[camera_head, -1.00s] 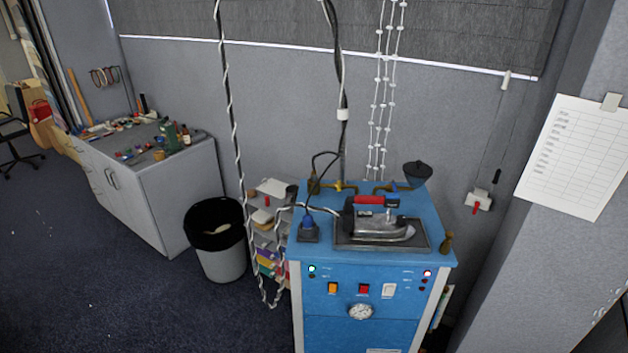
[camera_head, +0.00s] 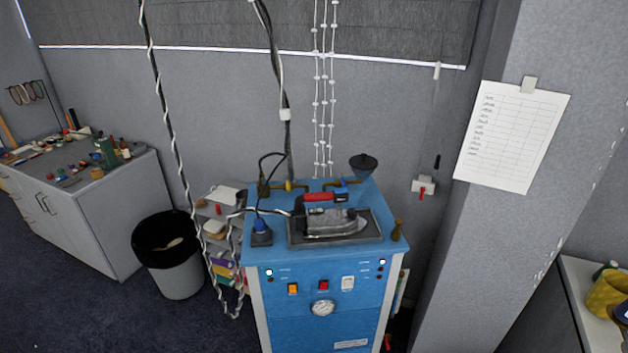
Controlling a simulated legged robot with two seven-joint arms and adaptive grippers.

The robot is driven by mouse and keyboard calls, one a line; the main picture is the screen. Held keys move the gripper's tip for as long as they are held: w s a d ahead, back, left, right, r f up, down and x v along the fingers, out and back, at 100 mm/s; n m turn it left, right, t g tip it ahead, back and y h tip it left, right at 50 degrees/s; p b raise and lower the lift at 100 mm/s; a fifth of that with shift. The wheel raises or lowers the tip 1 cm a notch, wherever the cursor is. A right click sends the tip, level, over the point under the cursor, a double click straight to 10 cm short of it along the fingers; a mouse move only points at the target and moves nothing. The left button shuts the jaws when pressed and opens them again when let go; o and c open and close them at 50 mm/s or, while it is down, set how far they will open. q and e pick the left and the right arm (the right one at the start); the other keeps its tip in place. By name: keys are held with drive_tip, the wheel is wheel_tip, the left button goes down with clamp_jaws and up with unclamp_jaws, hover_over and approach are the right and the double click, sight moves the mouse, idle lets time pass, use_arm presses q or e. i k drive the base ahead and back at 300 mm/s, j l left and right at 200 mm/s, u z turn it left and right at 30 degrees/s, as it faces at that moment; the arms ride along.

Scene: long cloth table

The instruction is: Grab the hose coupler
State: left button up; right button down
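Neither of my grippers is in view. I cannot pick out a hose coupler for certain. A blue machine (camera_head: 323,275) stands in the middle, with an iron (camera_head: 335,222) with a red handle on a dark plate on its top. Brass fittings (camera_head: 289,187) and a dark funnel (camera_head: 363,163) are at the back of its top. A blue-and-black plug-like piece (camera_head: 261,231) sits at the left of the top, and a small brass-coloured piece (camera_head: 397,230) stands at its right edge.
A black-rimmed bin (camera_head: 168,255) and a shelf with stacked items stand left of the machine. A cabinet (camera_head: 90,205) with small tools is at the far left. A pillar with a paper sheet (camera_head: 512,137) is at right. A yellow container (camera_head: 605,294) sits at the right edge.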

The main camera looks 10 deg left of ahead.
sight(262, 179)
drive_tip(key=i+j+z, duration=0.2)
drive_tip(key=j+z, duration=0.25)
drive_tip(key=i+j+z, duration=0.1)
drive_tip(key=j+z, duration=0.8)
drive_tip(key=i, duration=0.05)
